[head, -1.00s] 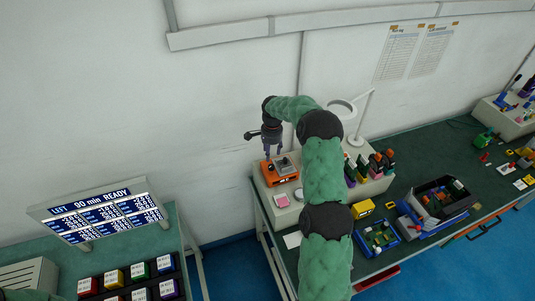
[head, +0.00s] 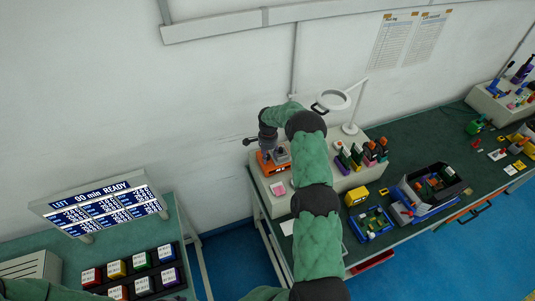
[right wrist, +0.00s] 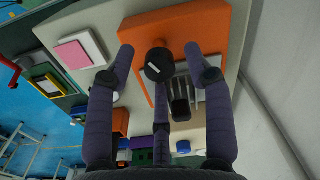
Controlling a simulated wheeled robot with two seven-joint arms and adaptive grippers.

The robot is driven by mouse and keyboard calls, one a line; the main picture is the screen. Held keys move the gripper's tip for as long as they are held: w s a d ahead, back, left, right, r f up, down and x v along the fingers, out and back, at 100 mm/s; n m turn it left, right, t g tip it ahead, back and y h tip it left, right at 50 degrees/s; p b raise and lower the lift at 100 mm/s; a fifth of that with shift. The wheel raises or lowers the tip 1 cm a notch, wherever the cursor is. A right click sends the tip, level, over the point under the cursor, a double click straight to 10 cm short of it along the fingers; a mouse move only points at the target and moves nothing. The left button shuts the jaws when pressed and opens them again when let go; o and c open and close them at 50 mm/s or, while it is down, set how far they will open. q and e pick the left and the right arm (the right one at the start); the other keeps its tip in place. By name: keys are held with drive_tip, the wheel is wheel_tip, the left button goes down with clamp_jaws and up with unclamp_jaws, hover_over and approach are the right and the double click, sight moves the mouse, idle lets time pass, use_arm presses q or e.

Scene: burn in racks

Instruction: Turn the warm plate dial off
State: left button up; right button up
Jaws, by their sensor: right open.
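The warm plate (head: 267,168) is an orange box with a grey top, on a pale raised shelf against the wall. In the right wrist view its orange body (right wrist: 178,24) fills the upper middle. Its black round dial (right wrist: 158,65) carries a white mark that lies slanted. My right gripper (right wrist: 158,50) is open, with fingertips on the left and right of the dial and clear gaps between. Whether a finger touches the dial, I cannot tell. In the head view my right gripper (head: 268,147) is down at the plate and partly covers it. My left gripper is out of view.
A pink pad (right wrist: 74,54) lies beside the plate. Colored items (head: 360,155) and a ring lamp (head: 334,99) stand right of my right arm. A lit sign (head: 95,209) stands over the left table.

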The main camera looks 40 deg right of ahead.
clamp_jaws()
idle(0.8)
